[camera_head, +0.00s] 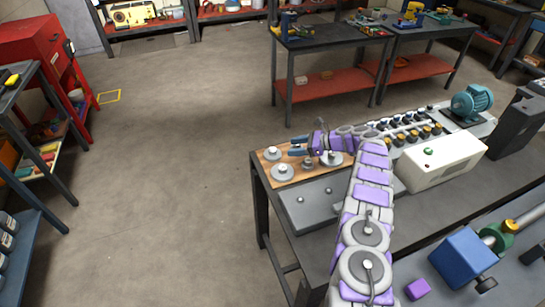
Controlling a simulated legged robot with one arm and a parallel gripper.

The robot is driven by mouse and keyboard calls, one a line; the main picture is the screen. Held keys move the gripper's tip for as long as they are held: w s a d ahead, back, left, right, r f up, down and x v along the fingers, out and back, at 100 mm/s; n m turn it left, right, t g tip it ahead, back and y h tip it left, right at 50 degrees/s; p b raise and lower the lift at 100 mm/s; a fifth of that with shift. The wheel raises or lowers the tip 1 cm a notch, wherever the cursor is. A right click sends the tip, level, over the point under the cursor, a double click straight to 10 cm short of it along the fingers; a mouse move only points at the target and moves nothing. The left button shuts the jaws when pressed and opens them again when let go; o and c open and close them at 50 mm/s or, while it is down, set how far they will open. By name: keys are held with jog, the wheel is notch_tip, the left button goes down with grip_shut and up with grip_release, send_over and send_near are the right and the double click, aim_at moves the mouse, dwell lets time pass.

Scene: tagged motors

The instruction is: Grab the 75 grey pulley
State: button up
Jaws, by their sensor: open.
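Several grey pulleys lie on a wooden board (261,162) at the near-left end of the workbench (330,236). One grey pulley (272,153) is at the board's left edge, a larger grey pulley (282,172) is in front of it, and another grey pulley (331,159) is at the right, partly hidden by my arm. A small dark grey piece (308,164) sits between them. No number is readable, so I cannot tell which is the 75. My gripper (296,147), with blue fingers, is open and empty, pointing left above the board, just right of the left-edge pulley.
A grey plate (310,203) lies in front of the board. A row of small motor parts (412,134), a white box (443,161) and a teal motor (471,102) stand to the right. A blue vise (463,257) is nearer. Open floor lies left of the bench.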

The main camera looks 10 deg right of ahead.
aim_at(278, 154)
jog(key=shift+b+x, duration=1.25)
jog(key=shift+x, duration=2.7)
jog(key=shift+d+f, duration=0.1)
jog(key=shift+c, duration=0.2)
grip_shut()
